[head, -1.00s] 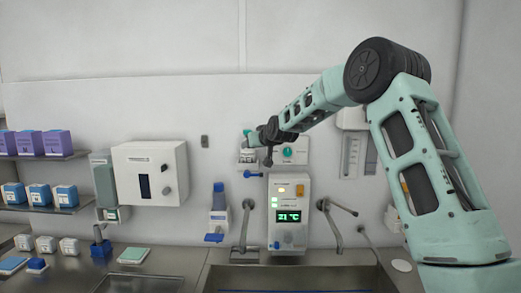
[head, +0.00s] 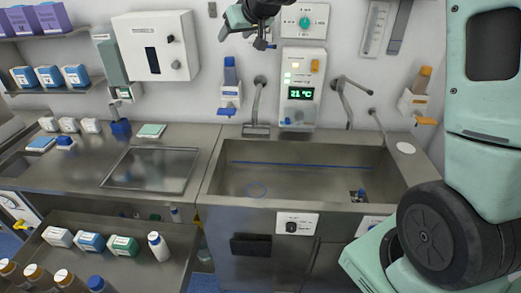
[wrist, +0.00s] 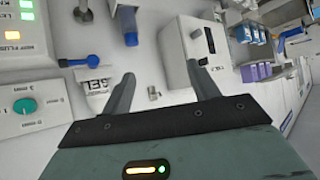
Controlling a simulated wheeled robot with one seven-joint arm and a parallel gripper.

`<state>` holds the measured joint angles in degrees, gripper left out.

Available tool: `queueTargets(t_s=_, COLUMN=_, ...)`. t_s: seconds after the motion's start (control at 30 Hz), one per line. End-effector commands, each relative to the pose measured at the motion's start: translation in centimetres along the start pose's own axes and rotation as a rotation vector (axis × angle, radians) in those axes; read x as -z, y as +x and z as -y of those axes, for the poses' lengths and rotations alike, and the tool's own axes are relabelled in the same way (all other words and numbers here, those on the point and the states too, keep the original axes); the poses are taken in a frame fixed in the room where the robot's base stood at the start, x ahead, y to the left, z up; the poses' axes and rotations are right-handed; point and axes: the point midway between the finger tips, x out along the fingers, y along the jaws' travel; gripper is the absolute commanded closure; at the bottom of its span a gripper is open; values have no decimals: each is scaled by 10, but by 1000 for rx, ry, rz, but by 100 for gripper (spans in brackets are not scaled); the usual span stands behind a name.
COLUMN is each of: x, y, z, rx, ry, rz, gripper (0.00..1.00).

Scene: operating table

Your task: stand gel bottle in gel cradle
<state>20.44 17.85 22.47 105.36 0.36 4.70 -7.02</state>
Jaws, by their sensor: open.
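My gripper (head: 240,28) is high by the wall at the top of the head view, partly cut off. In the wrist view the gripper (wrist: 159,70) is open, with nothing between its fingers. A white wall holder lettered GEL (wrist: 97,86), with a blue lever, looks like the gel cradle. It is beside the left finger, and whether they touch is unclear. I cannot tell which bottle is the gel bottle.
A wall dispenser with a blue bottle (head: 230,80) is left of the tap; one with an orange bottle (head: 418,85) is at right. The display unit (head: 302,90) is above the sink (head: 300,180). A white wall box (wrist: 193,45) is near the right finger.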

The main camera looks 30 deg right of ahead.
Motion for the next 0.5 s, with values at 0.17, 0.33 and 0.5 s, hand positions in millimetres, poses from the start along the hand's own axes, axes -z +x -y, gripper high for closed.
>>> queueTargets(t_s=0.17, x=-107, y=-50, z=140, rx=170, ry=-134, rz=275, gripper=40)
queueTargets(t_s=0.33, x=-225, y=-131, z=215, rx=271, ry=-289, rz=546, gripper=40)
queueTargets(t_s=0.5, x=-323, y=-210, z=229, rx=306, ry=-437, rz=769, gripper=40)
